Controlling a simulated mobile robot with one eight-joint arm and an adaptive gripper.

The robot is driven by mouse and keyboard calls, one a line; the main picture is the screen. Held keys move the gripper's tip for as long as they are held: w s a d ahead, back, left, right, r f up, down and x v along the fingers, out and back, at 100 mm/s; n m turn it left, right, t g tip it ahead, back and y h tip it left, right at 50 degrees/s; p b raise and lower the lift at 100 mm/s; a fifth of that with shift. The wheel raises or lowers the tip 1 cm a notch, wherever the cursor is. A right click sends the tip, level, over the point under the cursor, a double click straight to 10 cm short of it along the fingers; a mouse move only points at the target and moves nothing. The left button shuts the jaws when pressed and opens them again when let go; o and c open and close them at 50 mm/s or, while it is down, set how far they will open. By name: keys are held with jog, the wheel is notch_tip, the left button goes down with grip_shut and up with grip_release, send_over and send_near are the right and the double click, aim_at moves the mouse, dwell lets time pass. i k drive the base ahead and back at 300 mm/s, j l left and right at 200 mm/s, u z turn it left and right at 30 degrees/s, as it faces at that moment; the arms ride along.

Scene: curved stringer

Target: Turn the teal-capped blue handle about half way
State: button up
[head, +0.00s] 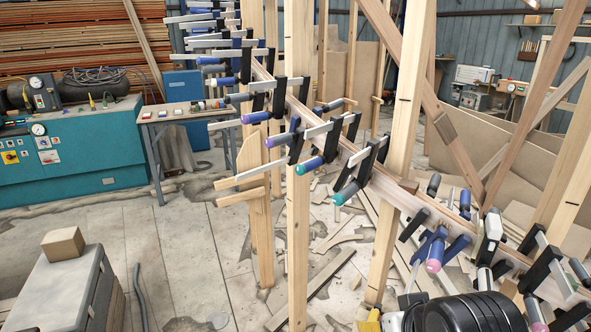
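Several bar clamps with coloured handles line the curved wooden stringer (405,200). A dark blue-green handle with a teal cap (345,193) sits on a clamp near the middle, its capped end pointing down and left. I cannot make out my gripper in this view, and nothing visible touches these handles.
Upright wooden posts (299,230) stand close in front of and beside the clamps. A black ribbed object (472,313) fills part of the lower right. Wood offcuts (328,285) litter the floor. A grey case with a cardboard box (63,243) stands lower left; open floor lies left of centre.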

aim_at(304, 168)
jog(key=i+j, duration=0.1)
jog(key=j, duration=0.4)
jog(key=i+j, duration=0.15)
jog(key=j, duration=0.3)
jog(key=i+j, duration=0.1)
jog(key=j, duration=0.4)
jog(key=z, duration=0.05)
